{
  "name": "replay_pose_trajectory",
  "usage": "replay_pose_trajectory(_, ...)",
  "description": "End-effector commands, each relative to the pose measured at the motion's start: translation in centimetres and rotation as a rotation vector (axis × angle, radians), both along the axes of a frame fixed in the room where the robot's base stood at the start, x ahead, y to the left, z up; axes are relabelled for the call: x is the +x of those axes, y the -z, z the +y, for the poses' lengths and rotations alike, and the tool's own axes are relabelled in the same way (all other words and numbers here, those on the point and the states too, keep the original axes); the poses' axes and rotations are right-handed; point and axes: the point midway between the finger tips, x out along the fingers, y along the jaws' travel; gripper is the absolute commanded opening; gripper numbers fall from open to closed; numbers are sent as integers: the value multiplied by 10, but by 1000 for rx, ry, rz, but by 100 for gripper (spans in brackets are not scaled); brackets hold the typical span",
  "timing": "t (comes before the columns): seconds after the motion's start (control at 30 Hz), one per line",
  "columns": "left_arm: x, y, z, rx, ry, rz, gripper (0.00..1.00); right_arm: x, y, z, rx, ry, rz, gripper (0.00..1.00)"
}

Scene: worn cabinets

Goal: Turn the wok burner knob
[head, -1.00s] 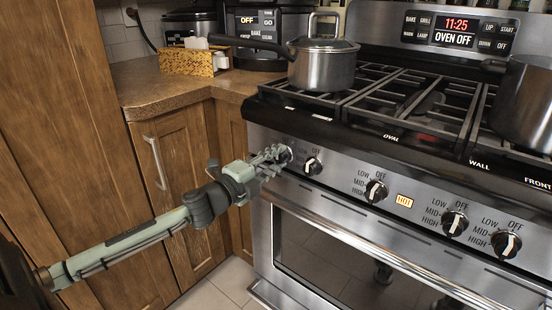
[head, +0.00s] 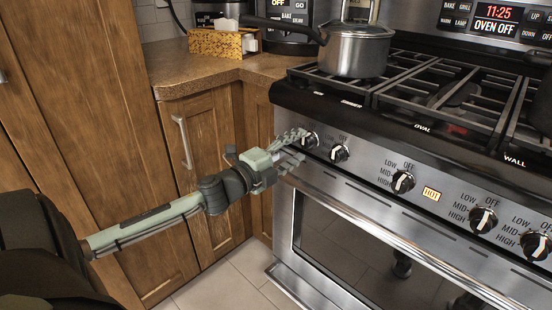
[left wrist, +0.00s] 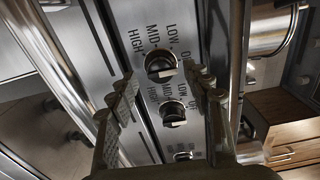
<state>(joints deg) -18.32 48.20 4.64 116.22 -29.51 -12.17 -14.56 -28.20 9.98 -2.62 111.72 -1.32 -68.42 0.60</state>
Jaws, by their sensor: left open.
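The stove front has a row of black knobs with pale pointers. I cannot read which one is labelled wok. The leftmost knob (head: 309,140) is close to the fingertips of my left gripper (head: 298,145), with another knob (head: 340,152) just right of it. My left gripper is open and empty, pointing at the left end of the panel; contact cannot be told. In the left wrist view, its spread fingers (left wrist: 168,78) flank a knob (left wrist: 160,65), and a second knob (left wrist: 173,112) shows between them. A third, lower knob is partly hidden. My right gripper is not in view.
A lidded pot (head: 356,52) stands on the black grates, its handle reaching left over the counter (head: 205,75). The oven door handle (head: 400,235) runs below the knobs. Wooden cabinets (head: 165,135) stand left of the stove. The tiled floor (head: 240,285) is clear.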

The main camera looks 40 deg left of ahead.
Motion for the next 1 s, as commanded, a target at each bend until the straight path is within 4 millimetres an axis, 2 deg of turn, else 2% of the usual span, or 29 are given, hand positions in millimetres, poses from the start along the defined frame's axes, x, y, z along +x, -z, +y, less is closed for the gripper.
replay_pose_trajectory(0.3, -63, 2, 5, -2, -1, 3, 50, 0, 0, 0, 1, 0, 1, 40)
replay_pose_trajectory(0.5, -88, 1, 7, -1, -1, 1, 50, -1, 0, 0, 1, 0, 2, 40)
replay_pose_trajectory(0.67, -95, 0, 7, 2, 0, 0, 50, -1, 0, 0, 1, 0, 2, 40)
replay_pose_trajectory(1.0, -96, -1, 7, 2, 0, -1, 50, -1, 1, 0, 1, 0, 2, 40)
